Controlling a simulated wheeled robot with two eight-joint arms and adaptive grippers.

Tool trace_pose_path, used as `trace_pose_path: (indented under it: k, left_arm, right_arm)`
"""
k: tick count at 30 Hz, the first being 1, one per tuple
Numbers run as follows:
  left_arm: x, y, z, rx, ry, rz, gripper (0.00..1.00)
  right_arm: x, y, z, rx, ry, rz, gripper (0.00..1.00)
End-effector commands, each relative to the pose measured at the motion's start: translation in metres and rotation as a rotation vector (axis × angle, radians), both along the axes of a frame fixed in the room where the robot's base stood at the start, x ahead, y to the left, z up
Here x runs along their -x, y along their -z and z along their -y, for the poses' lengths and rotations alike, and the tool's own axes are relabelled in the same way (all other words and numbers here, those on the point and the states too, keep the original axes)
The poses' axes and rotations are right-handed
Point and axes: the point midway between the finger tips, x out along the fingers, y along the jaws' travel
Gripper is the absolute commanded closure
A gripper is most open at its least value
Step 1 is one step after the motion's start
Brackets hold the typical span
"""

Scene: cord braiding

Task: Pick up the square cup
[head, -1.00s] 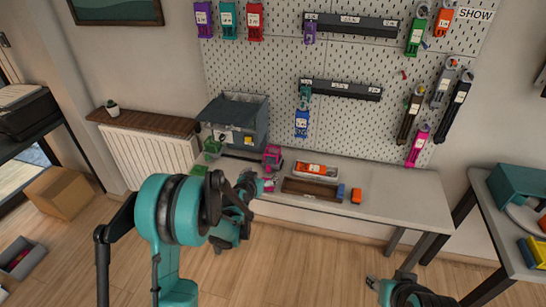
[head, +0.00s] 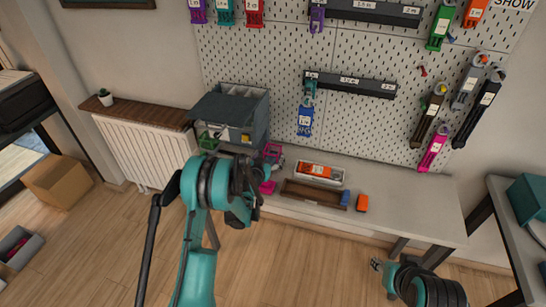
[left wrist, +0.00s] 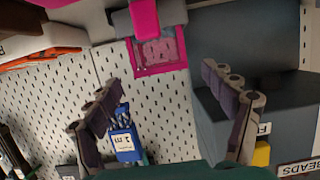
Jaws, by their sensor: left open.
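No thing here clearly reads as a square cup. The likeliest is a pink square-framed piece (left wrist: 160,52) with a see-through middle, seen in the left wrist view beyond my fingers. A pink piece stands on the bench (head: 272,153) in the head view, and a smaller pink piece (head: 267,187) lies nearer the front edge. My left gripper (left wrist: 160,78) is open and empty, its fingers spread below the pink frame with a gap to it. In the head view, my left arm partly hides that gripper. My right gripper (head: 377,265) is low right, away from the bench; its jaws are too small to judge.
A grey bin (head: 255,110) stands left on the bench, with a green piece (head: 208,141) beside it. A white tray with an orange tool (head: 316,170), a brown tray (head: 315,197) and an orange block (head: 362,203) lie right. A pegboard rises behind.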

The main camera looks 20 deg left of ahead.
Motion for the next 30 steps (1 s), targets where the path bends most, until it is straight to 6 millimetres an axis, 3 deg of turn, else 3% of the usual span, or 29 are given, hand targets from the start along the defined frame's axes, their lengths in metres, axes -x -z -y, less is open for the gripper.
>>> trace_pose_path:
  k: [9, 17, 23, 30]
  left_arm:
    - [-0.042, 0.012, 0.001, 0.000, 0.001, 0.000, 0.17]
    - [-0.044, 0.011, 0.001, 0.000, 0.001, 0.000, 0.17]
    - [-0.043, 0.011, 0.000, 0.000, 0.000, 0.000, 0.70]
    - [-0.043, 0.011, 0.000, -0.001, 0.000, 0.000, 0.71]
  right_arm:
    - [0.000, 0.017, 0.000, 0.000, 0.000, 0.000, 0.60]
    - [0.000, 0.016, 0.000, 0.000, 0.000, 0.000, 0.60]
    - [0.000, 0.016, 0.000, 0.000, 0.000, 0.000, 0.60]
    - [0.000, 0.017, 0.000, 0.000, 0.000, 0.000, 0.60]
